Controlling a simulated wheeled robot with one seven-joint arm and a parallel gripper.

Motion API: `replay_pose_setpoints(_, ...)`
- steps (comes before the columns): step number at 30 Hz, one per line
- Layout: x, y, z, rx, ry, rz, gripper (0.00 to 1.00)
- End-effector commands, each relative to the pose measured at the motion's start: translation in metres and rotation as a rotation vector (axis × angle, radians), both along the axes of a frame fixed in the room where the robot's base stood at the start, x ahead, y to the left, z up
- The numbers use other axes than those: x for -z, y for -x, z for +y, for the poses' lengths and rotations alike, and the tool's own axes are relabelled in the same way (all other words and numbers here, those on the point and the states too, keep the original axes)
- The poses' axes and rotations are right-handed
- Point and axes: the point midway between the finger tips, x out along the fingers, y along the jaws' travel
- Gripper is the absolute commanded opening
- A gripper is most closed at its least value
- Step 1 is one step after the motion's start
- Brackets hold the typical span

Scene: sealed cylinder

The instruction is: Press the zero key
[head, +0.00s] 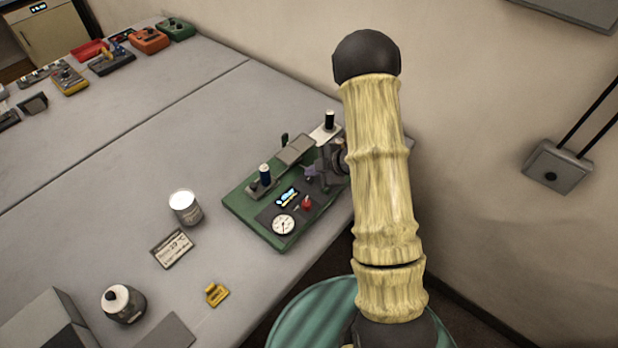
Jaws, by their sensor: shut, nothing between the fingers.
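A green-based instrument (238,203) stands near the table's right edge. Its dark panel carries a small lit display (288,196), a round white dial (283,225) and a red knob or button (306,203). I cannot make out a key marked zero; the lettering is too small. My thick yellowish arm hides the instrument's right end and most of my wrist.
A metal can (185,208), a label card (172,249), a yellow block (215,294) and a dark round bottle (124,304) stand in front and left of the instrument. Several coloured devices line the far left. The middle of the table is clear. A wall rises on the right.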

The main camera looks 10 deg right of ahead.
Motion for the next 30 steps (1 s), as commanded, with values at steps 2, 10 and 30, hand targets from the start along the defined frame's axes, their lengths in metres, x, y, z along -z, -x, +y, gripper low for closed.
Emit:
replay_pose_setpoints(2, 0.001, 0.0, 0.001, -0.001, 0.001, 0.0, 0.0)
replay_pose_setpoints(10, 0.009, 0.0, 0.002, -0.003, 0.0, 0.001, 0.0)
replay_pose_setpoints(30, 0.012, 0.0, 0.003, -0.003, 0.0, 0.0, 0.0)
